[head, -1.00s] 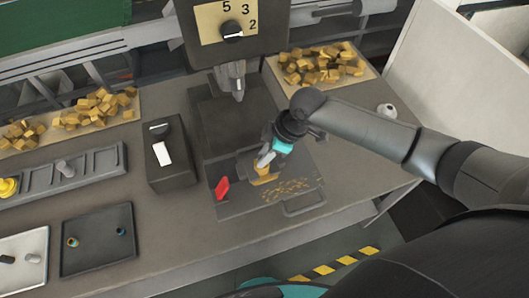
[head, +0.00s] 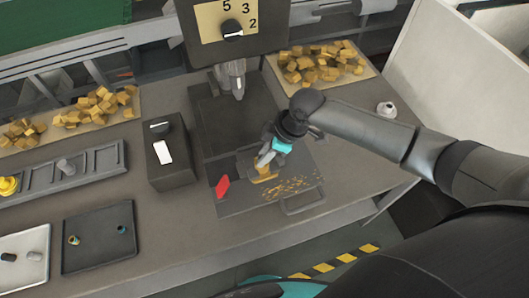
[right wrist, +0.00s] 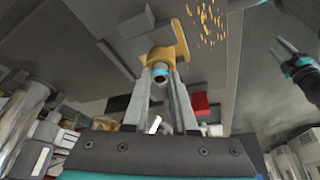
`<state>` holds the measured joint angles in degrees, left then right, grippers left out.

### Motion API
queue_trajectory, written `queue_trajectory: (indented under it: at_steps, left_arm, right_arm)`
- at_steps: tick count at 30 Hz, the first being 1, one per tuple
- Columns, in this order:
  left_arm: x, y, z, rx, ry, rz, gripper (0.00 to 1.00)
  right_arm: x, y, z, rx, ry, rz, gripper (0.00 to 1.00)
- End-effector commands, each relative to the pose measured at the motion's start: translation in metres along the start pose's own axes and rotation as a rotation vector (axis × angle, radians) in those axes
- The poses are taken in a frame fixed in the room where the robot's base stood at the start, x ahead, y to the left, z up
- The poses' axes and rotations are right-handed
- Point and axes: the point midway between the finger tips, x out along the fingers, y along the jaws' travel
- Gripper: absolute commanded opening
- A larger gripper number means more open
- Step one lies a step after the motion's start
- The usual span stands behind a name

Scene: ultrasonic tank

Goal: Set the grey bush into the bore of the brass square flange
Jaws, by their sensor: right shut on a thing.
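The brass square flange (head: 265,177) lies on the dark machine bed under the spindle, and it shows in the right wrist view (right wrist: 181,39) just beyond my fingertips. My right gripper (head: 264,160) is over the flange, shut on the bush (right wrist: 160,73). Only a blue-ringed end of the bush shows between the fingertips in the right wrist view. It is in line with the flange's round collar; how far it sits in the bore is hidden.
A red block (head: 222,187) stands at the bed's left, and brass chips (head: 290,187) lie at its right. The spindle (head: 236,80) hangs behind my gripper. A switch box (head: 168,155) and a dark tray (head: 98,262) with small ringed parts are to the left.

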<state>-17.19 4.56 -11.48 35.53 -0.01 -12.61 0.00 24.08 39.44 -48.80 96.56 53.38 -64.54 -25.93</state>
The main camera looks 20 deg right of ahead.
Motion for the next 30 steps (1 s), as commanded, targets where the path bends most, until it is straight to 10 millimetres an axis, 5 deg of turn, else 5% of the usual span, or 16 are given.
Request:
queue_trajectory:
  at_steps: [2,3,11,17,25,30]
  left_arm:
    - [0.0000,-0.0003,0.0001,0.000,0.000,0.000,0.50]
    - [0.0000,-0.0003,0.0001,0.000,0.000,0.000,0.50]
    - [0.0000,-0.0004,0.0001,0.000,0.000,-0.001,0.50]
    - [0.0000,-0.0005,0.0001,0.000,0.000,-0.001,0.50]
    - [0.0000,-0.0006,0.0001,0.000,0.000,-0.001,0.50]
    - [0.0000,-0.0006,0.0001,0.000,0.000,-0.001,0.50]
  right_arm:
    - [0.0001,-0.0002,0.0000,0.000,0.000,0.000,0.00]
    - [0.0001,-0.0001,0.0000,0.000,0.000,0.000,0.29]
    - [0.0000,-0.0001,0.0001,0.000,0.000,0.000,0.58]
    - [0.0000,0.0000,0.0001,0.000,0.000,0.000,0.60]
    - [-0.0001,0.0000,0.0001,0.000,0.000,0.000,0.90]
    - [-0.0001,0.0000,0.0001,0.000,0.000,0.000,0.90]
